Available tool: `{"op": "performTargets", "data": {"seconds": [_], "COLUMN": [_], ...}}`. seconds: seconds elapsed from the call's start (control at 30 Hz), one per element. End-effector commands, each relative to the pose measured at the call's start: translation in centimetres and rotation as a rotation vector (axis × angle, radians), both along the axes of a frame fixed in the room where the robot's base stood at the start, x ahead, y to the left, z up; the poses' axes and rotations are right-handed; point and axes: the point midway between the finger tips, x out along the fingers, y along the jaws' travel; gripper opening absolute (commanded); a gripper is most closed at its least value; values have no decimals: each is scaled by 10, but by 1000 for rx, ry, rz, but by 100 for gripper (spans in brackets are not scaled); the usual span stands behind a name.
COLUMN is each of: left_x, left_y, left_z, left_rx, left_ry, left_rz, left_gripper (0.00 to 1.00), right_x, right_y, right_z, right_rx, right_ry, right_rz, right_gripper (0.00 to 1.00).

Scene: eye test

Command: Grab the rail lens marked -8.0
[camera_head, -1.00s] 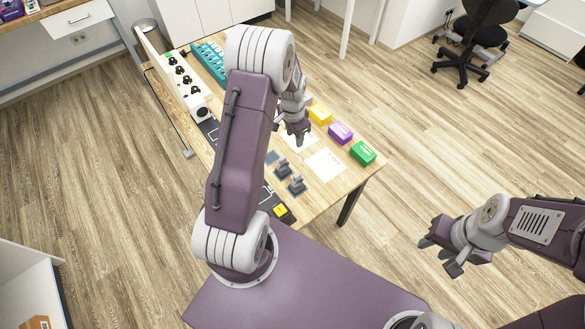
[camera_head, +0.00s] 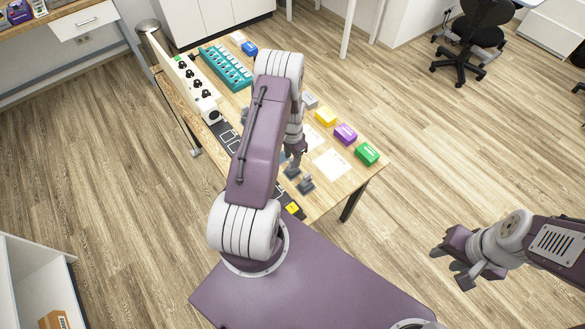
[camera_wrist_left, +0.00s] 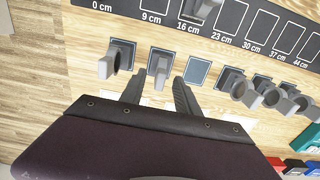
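In the left wrist view, several small grey lens holders stand in a row on the wooden table. One holder (camera_wrist_left: 159,62) stands between the spread fingers of my left gripper (camera_wrist_left: 158,84), with no clear contact. Another holder (camera_wrist_left: 115,60) is left of it; an empty dark square (camera_wrist_left: 198,71) and more holders, such as one (camera_wrist_left: 231,79), are to the right. No -8.0 marking is readable on any of them. In the head view, my left gripper (camera_head: 297,158) is low over the table, partly hidden by its arm. My right gripper (camera_head: 452,268) is empty and open, off the table's right side.
A black rail strip (camera_wrist_left: 235,22) with centimetre labels runs behind the holders, with one holder (camera_wrist_left: 203,9) on it. A teal rack (camera_head: 226,67), a white panel (camera_head: 186,82) and yellow (camera_head: 325,117), purple (camera_head: 345,134) and green (camera_head: 367,153) boxes stand on the table.

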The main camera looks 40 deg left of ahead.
Motion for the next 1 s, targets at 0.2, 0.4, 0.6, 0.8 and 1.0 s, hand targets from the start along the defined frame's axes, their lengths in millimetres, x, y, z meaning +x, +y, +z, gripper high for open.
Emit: {"op": "performTargets", "data": {"seconds": [0.2, 0.4, 0.6, 0.8, 1.0], "left_x": [0, 1, 2, 2, 2], "left_y": [0, 1, 1, 1, 1], "left_z": [-22, -50, -52, -52, -52], "left_rx": [-1, 0, 1, 1, 1], "left_ry": [2, 0, -1, -1, -1], "left_rz": [0, 0, 0, 0, 0], "left_gripper": [38, 38, 38, 0, 0], "right_x": [0, 0, 0, 0, 0], "right_y": [0, 0, 0, 0, 0], "right_z": [14, 17, 17, 17, 17], "right_rx": [0, 0, 0, 0, 0], "right_ry": [0, 0, 0, 0, 0], "right_rz": [0, 0, 0, 0, 0], "right_gripper": [36, 36, 36, 36, 36]}}
